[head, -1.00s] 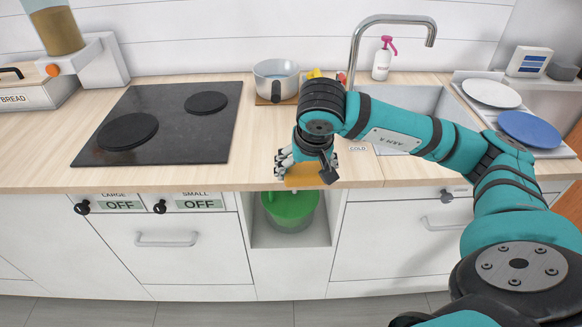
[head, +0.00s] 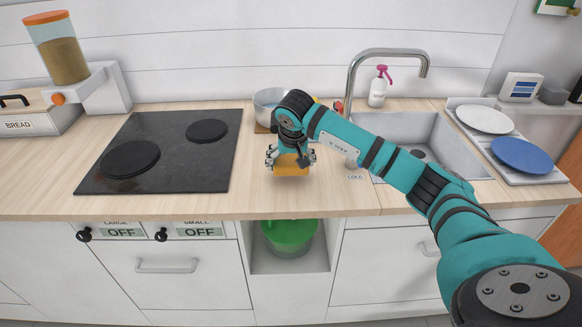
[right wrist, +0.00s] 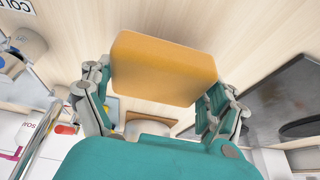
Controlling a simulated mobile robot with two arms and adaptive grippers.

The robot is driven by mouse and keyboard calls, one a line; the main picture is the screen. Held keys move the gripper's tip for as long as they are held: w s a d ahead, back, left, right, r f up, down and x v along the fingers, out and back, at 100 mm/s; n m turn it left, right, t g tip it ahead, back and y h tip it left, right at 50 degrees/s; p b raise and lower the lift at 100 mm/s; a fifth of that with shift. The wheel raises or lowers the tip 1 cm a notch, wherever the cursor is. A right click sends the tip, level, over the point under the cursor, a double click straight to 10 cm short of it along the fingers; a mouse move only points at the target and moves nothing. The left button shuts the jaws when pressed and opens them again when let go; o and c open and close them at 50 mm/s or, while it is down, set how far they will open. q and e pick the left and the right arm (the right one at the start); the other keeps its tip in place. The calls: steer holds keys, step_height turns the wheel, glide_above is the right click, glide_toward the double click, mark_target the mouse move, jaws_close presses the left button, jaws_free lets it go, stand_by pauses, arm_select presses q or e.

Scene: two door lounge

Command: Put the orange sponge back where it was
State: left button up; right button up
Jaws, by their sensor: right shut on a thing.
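The orange sponge (head: 291,164) is between the fingers of my right gripper (head: 290,155) in the head view. The gripper is shut on it above the wooden counter (head: 200,204), between the black cooktop and the sink. In the right wrist view the sponge (right wrist: 164,68) shows as an orange-yellow block, with a finger of the right gripper (right wrist: 160,90) at each side. I cannot tell how high it is above the counter. My left gripper is in no view.
A pot (head: 268,102) stands behind the gripper, partly hidden by my arm. The sink (head: 440,140) with its tap (head: 352,85) lies to the right, near a white plate (head: 485,119) and a blue plate (head: 522,154). The cooktop (head: 165,150) is left. A green bucket (head: 289,232) sits in the open niche below.

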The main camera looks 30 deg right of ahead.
mark_target(291, 170)
step_height(291, 170, down, 2)
steer(key=shift+f+p, duration=0.25)
steer(key=shift+p, duration=0.1)
steer(key=shift+f, duration=0.25)
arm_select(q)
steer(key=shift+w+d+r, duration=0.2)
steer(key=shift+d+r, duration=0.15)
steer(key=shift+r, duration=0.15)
arm_select(e)
steer(key=shift+f, duration=0.2)
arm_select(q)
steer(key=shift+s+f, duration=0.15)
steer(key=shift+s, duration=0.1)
arm_select(e)
steer(key=o, duration=0.9)
steer(key=shift+c, duration=0.2)
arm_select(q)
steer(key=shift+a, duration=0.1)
arm_select(e)
steer(key=shift+r, duration=0.2)
arm_select(q)
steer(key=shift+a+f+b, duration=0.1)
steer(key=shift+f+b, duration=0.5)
steer(key=shift+b, duration=0.15)
arm_select(e)
steer(key=v, duration=1.2)
